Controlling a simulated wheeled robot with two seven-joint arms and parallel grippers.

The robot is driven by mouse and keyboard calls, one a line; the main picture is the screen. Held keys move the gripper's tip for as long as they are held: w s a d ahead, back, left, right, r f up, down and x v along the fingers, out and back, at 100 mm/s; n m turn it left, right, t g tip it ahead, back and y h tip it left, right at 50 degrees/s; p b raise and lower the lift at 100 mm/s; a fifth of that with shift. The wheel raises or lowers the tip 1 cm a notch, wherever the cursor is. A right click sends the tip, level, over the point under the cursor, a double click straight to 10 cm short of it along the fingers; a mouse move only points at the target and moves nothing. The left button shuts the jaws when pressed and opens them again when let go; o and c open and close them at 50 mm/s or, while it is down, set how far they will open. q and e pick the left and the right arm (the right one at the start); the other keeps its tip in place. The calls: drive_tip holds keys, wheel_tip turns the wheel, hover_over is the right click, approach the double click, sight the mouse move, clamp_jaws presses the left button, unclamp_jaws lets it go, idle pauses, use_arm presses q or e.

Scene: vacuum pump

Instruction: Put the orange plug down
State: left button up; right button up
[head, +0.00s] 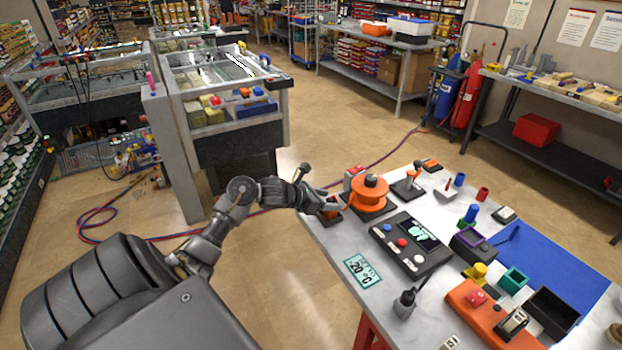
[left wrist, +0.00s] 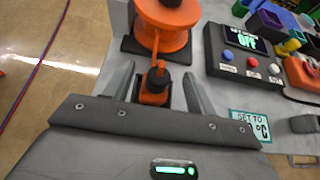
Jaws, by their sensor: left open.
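The orange plug (left wrist: 155,86), with a dark knob on top, stands upright at the near left edge of the table. It also shows in the head view (head: 331,209), partly covered by my gripper. My left gripper (left wrist: 157,82) is open, with one finger on each side of the plug and a visible gap to it. In the head view my left gripper (head: 322,201) is low at the table's left corner. A dark base (left wrist: 136,92) shows under the plug; how the plug sits on it is hidden. My right gripper is not in view.
An orange round pump body (head: 369,193) stands just beyond the plug. A dark control box (head: 410,245) with buttons and a display is to the right. A teal sign (head: 362,271) lies at the front edge. Bins and a blue mat (head: 560,262) are farther right.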

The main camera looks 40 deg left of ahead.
use_arm(q)
drive_tip(key=b+v, duration=0.2)
drive_tip(key=v, duration=0.6)
drive_tip(key=shift+s, duration=0.35)
drive_tip(key=shift+a+r, duration=0.1)
